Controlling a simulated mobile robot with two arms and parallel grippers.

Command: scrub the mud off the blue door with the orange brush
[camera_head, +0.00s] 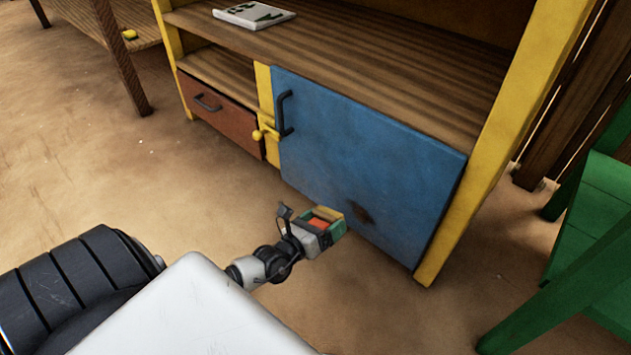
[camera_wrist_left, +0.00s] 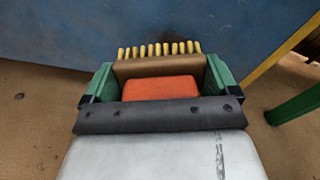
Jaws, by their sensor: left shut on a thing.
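The blue door (camera_head: 350,150) is shut on the front of the stall and has a dark handle at its upper left. A dark brown mud patch (camera_head: 362,213) shows low on the door. My left gripper (camera_head: 325,226) is shut on the orange brush (camera_wrist_left: 160,88), just in front of the door and left of the mud. In the left wrist view the brush's pale bristles (camera_wrist_left: 158,49) point at the blue door (camera_wrist_left: 200,30). I cannot tell whether they touch it. Part of the mud may be hidden behind the brush. My right gripper is not in view.
A red-brown drawer (camera_head: 220,115) and a yellow knob (camera_head: 257,135) are left of the door. A yellow post (camera_head: 490,140) stands at its right edge. A green chair or stool (camera_head: 590,220) is at the right. The floor (camera_head: 120,180) at the left is clear.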

